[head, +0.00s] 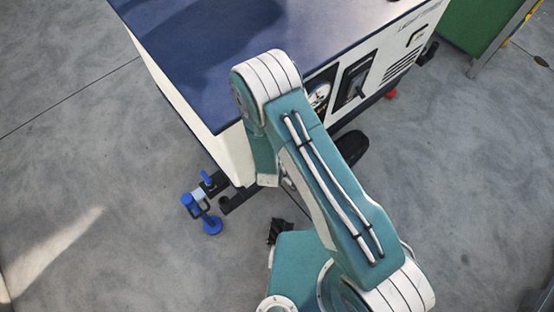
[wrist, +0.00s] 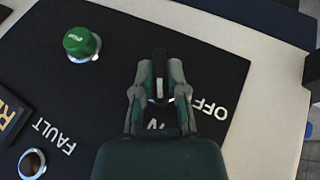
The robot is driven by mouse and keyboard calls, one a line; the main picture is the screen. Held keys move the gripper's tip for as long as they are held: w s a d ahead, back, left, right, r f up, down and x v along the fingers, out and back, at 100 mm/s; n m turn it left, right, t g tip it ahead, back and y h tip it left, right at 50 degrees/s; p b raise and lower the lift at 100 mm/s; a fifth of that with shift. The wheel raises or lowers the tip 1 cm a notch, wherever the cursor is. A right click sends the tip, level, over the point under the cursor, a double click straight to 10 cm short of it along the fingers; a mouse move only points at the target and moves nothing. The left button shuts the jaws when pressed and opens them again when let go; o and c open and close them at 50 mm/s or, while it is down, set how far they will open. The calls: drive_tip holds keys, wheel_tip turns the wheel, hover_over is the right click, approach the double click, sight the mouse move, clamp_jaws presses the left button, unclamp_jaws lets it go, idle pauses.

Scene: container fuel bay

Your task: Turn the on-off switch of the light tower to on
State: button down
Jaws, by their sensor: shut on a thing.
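The light tower (head: 240,60) is a white housing with a dark blue top, at the upper middle of the head view. In the wrist view its black control panel (wrist: 205,70) carries an OFF label on the right and a partly hidden label below the fingers, of which only an N-like letter shows. My gripper (wrist: 161,75) is shut on the on-off switch (wrist: 159,60), whose dark upright part shows between the fingertips. The rest of the switch is covered by the fingers, and I cannot tell its exact angle. In the head view my arm hides the gripper and the switch.
A green button (wrist: 81,43) stands left of my gripper. A FAULT label (wrist: 53,138) and a round metal-rimmed lamp (wrist: 32,163) sit at the lower left. A blue outrigger jack (head: 209,222) stands on open concrete. A green container (head: 480,25) is at the upper right.

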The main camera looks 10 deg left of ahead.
drive_tip(key=shift+f, duration=0.1)
drive_tip(key=c, duration=0.7)
unclamp_jaws()
drive_tip(key=shift+a, duration=0.15)
drive_tip(key=v, duration=1.2)
drive_tip(key=shift+f, duration=0.1)
